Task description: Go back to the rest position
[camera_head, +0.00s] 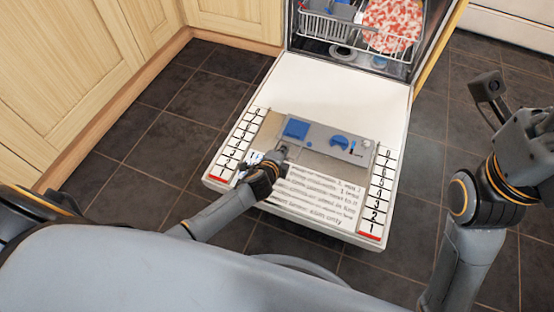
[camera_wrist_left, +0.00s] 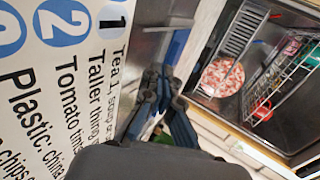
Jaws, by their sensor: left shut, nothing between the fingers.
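My left gripper (camera_head: 281,152) is over the inner face of the open dishwasher door (camera_head: 335,95), near the blue detergent lid (camera_head: 296,129). Its fingers are shut with nothing between them; they also show in the left wrist view (camera_wrist_left: 163,85). I cannot tell whether it touches the door. My right arm (camera_head: 485,195) is raised at the right edge of the head view. Its end is partly cut off there, and I cannot make out its fingers.
The dishwasher holds a wire basket (camera_head: 333,27) and a red-and-white patterned plate (camera_head: 392,24). The plate also shows in the left wrist view (camera_wrist_left: 221,77). Wooden cabinets (camera_head: 65,70) stand on the left. The dark tiled floor (camera_head: 185,120) beside the door is clear.

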